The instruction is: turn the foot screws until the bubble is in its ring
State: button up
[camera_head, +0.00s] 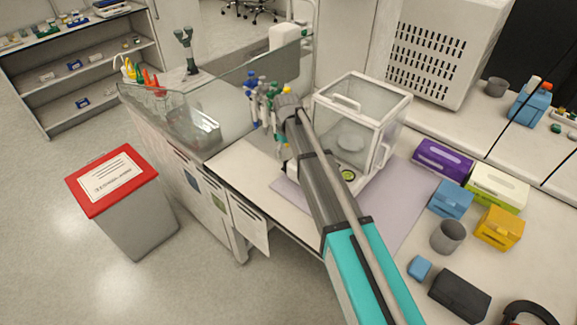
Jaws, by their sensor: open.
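The balance (378,165) with a clear glass draft shield stands on a mauve mat (405,215) on the bench. Its round pan shows through the glass. A small round yellow-green level vial (348,175) with a dark rim sits low at the front of the balance, just right of my arm. It is too small to tell where the bubble lies against the ring. I cannot make out any foot screws; my arm covers part of the balance's front left. My arm reaches from the bottom of the view up to the balance's left side. My gripper's fingers do not show.
Pipettes on a stand (265,100) are close to my arm's far end. Right of the mat lie a purple box (442,158), blue box (450,199), yellow box (499,228) and grey cup (447,237). A red-lidded bin (135,225) stands on the floor at left.

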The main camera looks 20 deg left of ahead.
jog(key=shift+f+b, duration=2.15)
jog(key=shift+f, duration=0.35)
